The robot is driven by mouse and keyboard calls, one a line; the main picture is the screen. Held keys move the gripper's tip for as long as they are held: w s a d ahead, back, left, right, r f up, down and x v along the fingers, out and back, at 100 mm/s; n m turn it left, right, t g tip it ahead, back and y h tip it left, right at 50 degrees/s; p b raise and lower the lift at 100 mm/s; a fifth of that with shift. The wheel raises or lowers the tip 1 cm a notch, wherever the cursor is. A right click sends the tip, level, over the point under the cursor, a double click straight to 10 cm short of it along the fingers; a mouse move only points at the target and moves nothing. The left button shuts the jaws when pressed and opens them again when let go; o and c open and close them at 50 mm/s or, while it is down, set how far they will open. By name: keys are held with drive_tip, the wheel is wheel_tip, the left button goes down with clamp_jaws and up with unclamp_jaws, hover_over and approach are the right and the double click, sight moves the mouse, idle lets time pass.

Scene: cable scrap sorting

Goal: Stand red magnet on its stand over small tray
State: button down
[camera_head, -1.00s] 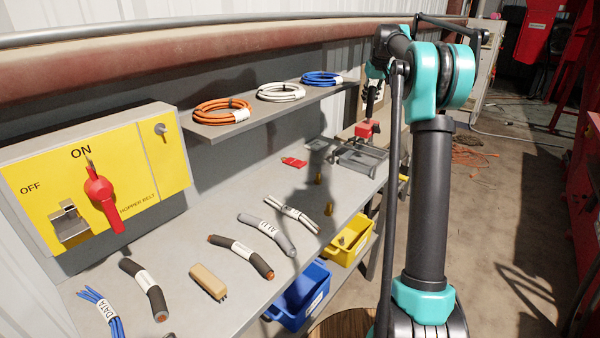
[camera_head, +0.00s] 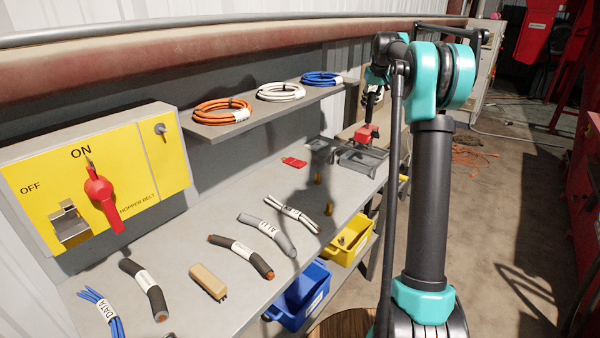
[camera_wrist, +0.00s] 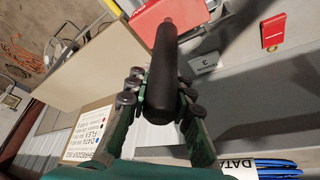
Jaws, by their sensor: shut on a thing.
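The red magnet (camera_head: 368,133) is a red block with a black handle. My gripper (camera_head: 371,94) is shut on the handle, which shows large between the fingers (camera_wrist: 165,90) in the wrist view, with the red block (camera_wrist: 180,14) beyond it. In the head view the magnet is upright, at or just above the grey small tray (camera_head: 362,160) at the far end of the bench. The stand cannot be made out clearly, and I cannot tell whether the magnet touches it. My arm hides part of the tray's right side.
A red tag (camera_head: 294,162) lies left of the tray, and brass pieces (camera_head: 318,179) stand nearer. Several cable pieces and a brush (camera_head: 208,282) lie along the bench. A shelf (camera_head: 270,112) with cable coils is above. Yellow (camera_head: 350,241) and blue (camera_head: 300,296) bins hang at the front edge.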

sight(368, 112)
drive_tip(key=shift+f, duration=2.1)
idle(1.6)
drive_tip(key=c, duration=1.3)
unclamp_jaws()
drive_tip(key=shift+o, duration=0.2)
drive_tip(key=v, duration=1.1)
drive_tip(key=shift+s+r, duration=0.2)
drive_tip(key=shift+r, duration=0.15)
drive_tip(key=s+a+f, duration=0.1)
drive_tip(key=s+f, duration=0.9)
drive_tip(key=s, duration=0.6)
drive_tip(key=s+a+f+m, duration=0.1)
drive_tip(key=s+a+f, duration=0.1)
drive_tip(key=s+f, duration=0.9)
drive_tip(key=s+a+f, duration=0.1)
drive_tip(key=s+f, duration=1)
drive_tip(key=s, duration=1.1)
drive_tip(key=shift+s+a+m+h, duration=0.25)
drive_tip(key=shift+s+m+h, duration=0.15)
